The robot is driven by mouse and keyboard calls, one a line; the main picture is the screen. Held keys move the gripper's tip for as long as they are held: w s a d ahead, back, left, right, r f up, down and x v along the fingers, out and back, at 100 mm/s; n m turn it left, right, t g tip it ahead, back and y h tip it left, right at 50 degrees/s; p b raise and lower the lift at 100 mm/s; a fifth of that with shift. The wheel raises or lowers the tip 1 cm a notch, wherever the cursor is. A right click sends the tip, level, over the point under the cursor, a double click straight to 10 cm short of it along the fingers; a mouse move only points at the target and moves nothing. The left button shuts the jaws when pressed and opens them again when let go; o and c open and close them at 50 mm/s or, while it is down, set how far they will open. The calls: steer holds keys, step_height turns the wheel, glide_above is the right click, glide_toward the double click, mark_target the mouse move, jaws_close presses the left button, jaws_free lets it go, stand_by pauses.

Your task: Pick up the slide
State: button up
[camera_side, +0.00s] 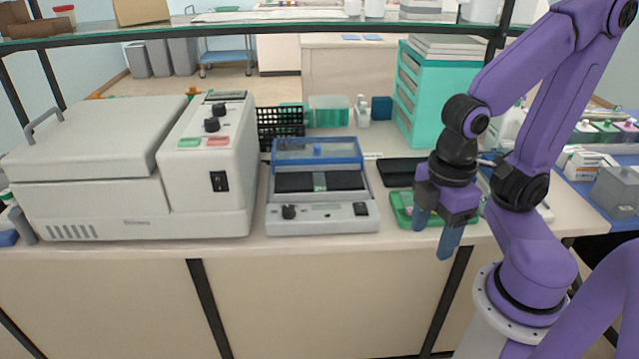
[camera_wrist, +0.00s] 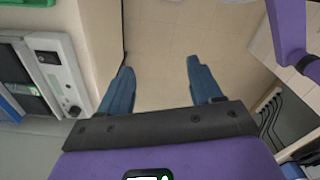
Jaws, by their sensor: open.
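My gripper (camera_side: 434,234) is open and empty, with two blue fingers pointing down near the bench's front edge. In the wrist view the gap between the fingers (camera_wrist: 160,68) shows only a plain beige surface. A green tray (camera_side: 400,211) lies on the bench behind the gripper and is partly hidden by it. I cannot make out a slide for certain. A small pale patch (camera_side: 320,188) shows on the dark bed of the grey device (camera_side: 325,213), which has a raised clear blue lid (camera_side: 317,150); it is too small to identify.
A large cream machine (camera_side: 205,170) fills the left of the bench. A black rack (camera_side: 281,125) and a teal drawer unit (camera_side: 423,95) stand at the back. A dark flat plate (camera_side: 398,171) lies behind the green tray. A glass shelf (camera_side: 250,20) crosses above.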

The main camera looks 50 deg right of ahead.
steer(key=w+a+r+m, duration=0.25)
steer(key=w+m, duration=0.25)
steer(key=w, duration=0.4)
step_height(320, 180, up, 4)
steer(key=m, duration=1.7)
glide_above(320, 185)
step_height(320, 185, down, 12)
steer(key=shift+d+f, duration=0.1)
steer(key=shift+d, duration=0.05)
steer(key=shift+a+f, duration=0.2)
steer(key=shift+f, duration=2.25)
steer(key=c, duration=1.1)
